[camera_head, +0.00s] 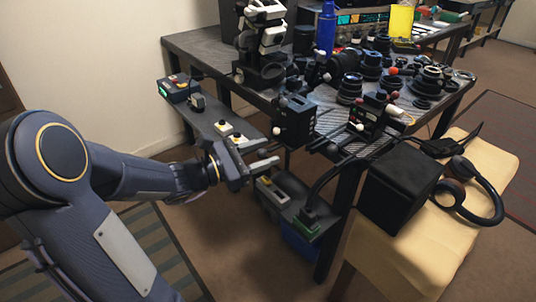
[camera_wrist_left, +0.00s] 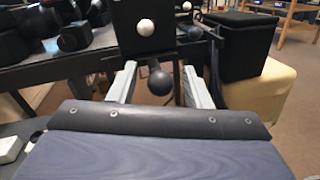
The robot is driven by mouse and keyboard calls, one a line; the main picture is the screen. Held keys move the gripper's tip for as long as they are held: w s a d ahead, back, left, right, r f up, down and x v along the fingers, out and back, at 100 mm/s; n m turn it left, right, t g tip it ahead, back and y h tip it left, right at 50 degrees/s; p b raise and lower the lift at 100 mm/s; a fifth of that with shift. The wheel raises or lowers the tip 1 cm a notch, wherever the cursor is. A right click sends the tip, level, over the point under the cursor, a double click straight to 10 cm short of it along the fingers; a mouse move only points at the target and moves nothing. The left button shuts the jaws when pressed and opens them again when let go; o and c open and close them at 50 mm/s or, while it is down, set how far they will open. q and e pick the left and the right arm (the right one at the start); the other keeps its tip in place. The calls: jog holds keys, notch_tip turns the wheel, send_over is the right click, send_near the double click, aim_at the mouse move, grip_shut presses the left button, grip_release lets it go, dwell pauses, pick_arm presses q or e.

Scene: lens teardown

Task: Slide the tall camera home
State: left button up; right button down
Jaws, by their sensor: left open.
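The tall camera, as I take it, is an upright black box (camera_head: 297,122) at the table's near left edge. In the left wrist view its dark front (camera_wrist_left: 143,30) carries a white ball, with a dark ball knob (camera_wrist_left: 160,82) below it. My left gripper (camera_head: 268,155) is open just in front of the box. In the left wrist view its two pale fingers (camera_wrist_left: 160,86) stand on either side of the dark knob, with gaps showing. I cannot tell how deep the knob sits between them. My right gripper is not in view.
A dark table (camera_head: 200,45) holds several lenses (camera_head: 350,88), a blue bottle (camera_head: 326,28) and a black-and-white device (camera_head: 262,40). A narrow shelf (camera_head: 205,118) with small switches lies beside my left wrist. A black cube (camera_head: 398,185) and headphones (camera_head: 480,200) sit on a cream bench (camera_head: 425,240).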

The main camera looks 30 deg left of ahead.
pick_arm(q)
jog(key=shift+x, duration=0.9)
grip_shut()
jog(key=shift+d, duration=0.1)
